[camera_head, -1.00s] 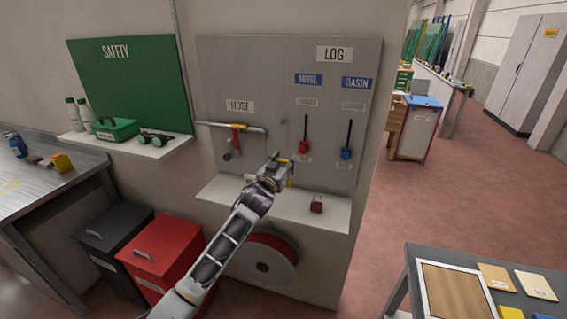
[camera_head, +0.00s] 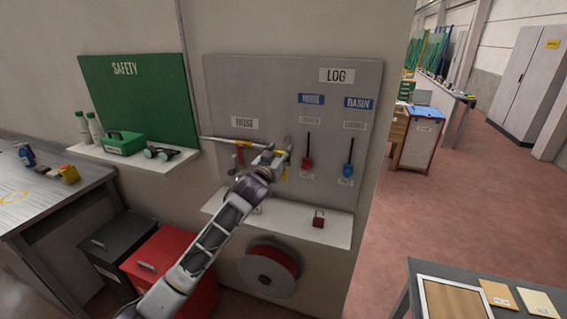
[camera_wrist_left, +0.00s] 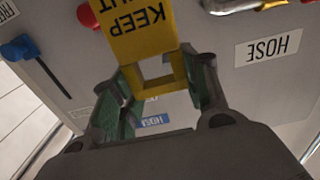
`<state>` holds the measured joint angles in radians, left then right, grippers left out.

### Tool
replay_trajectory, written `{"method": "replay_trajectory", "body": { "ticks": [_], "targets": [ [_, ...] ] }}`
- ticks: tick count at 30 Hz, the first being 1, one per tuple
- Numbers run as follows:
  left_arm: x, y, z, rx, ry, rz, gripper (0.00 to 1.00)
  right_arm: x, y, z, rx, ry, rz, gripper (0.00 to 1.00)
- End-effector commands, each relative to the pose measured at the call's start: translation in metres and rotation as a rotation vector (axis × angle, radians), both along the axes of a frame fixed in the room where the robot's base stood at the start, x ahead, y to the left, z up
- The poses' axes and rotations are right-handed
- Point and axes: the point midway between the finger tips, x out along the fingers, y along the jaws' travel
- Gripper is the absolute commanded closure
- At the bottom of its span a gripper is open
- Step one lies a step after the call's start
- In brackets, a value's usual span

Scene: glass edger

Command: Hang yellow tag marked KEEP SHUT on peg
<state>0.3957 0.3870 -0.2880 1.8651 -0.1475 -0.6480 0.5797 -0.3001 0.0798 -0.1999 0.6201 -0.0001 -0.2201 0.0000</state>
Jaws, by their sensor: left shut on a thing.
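The yellow tag (camera_wrist_left: 138,30), with KEEP and part of a second word visible, appears upside down in the left wrist view. My left gripper (camera_wrist_left: 160,78) is shut on the tag's end, which has a square opening. In the head view the gripper (camera_head: 282,158) is in front of the grey board (camera_head: 345,85), right of and below the HOSE label (camera_head: 244,122). A small yellow part of the tag (camera_head: 284,173) shows below the fingers. I cannot make out the peg; my gripper and arm cover part of the board. My right gripper is not in view.
A pipe with a red-handled valve (camera_head: 239,156) is left of the gripper. A red lever knob (camera_head: 306,164) and a blue one (camera_head: 347,170) are to its right. Below is a white shelf (camera_head: 280,222) with a red padlock-like block (camera_head: 318,218).

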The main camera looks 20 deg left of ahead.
Motion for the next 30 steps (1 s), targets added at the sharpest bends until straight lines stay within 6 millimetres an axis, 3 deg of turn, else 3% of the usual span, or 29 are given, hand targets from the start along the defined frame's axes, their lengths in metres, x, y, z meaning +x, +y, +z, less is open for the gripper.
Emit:
{"method": "replay_trajectory", "body": {
  "ticks": [3, 8, 30],
  "targets": [
    [-0.001, 0.004, 0.022, 0.002, -0.001, 0.002, 0.83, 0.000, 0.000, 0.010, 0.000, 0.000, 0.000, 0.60],
    [-0.002, 0.007, 0.033, 0.001, 0.002, 0.005, 0.83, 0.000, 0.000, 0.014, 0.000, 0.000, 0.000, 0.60],
    [0.001, 0.007, 0.035, 0.000, 0.002, 0.005, 0.83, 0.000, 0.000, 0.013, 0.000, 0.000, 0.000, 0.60]
  ]
}}
